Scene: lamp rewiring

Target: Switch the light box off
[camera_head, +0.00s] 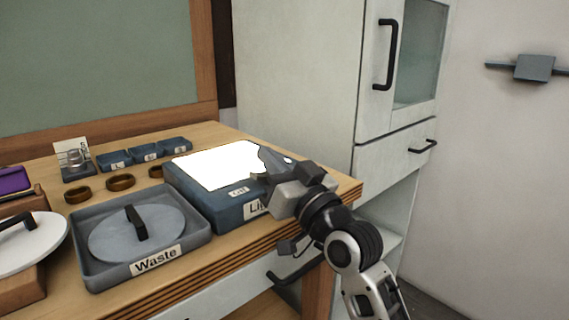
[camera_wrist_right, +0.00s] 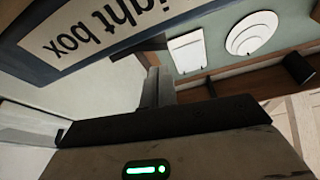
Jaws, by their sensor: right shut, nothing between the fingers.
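The light box (camera_head: 238,211) is a blue box near the right end of the wooden table, and its white top panel (camera_head: 214,164) glows brightly. Labels show on its front, partly hidden by my right gripper. My right gripper (camera_head: 262,170) is shut and empty at the box's front right corner, over its top edge; I cannot tell whether it touches. In the right wrist view the "Light box" label (camera_wrist_right: 100,30) shows upside down, close to the gripper fingers (camera_wrist_right: 158,88). The switch is not clearly seen. My left gripper is not in view.
A grey "Waste" tray (camera_head: 90,277) holding a round grey lid (camera_head: 160,229) stands left of the box. Several small blue trays (camera_head: 144,152) and brown rings (camera_head: 121,183) lie behind. A white cabinet (camera_head: 300,85) stands behind the table's right end.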

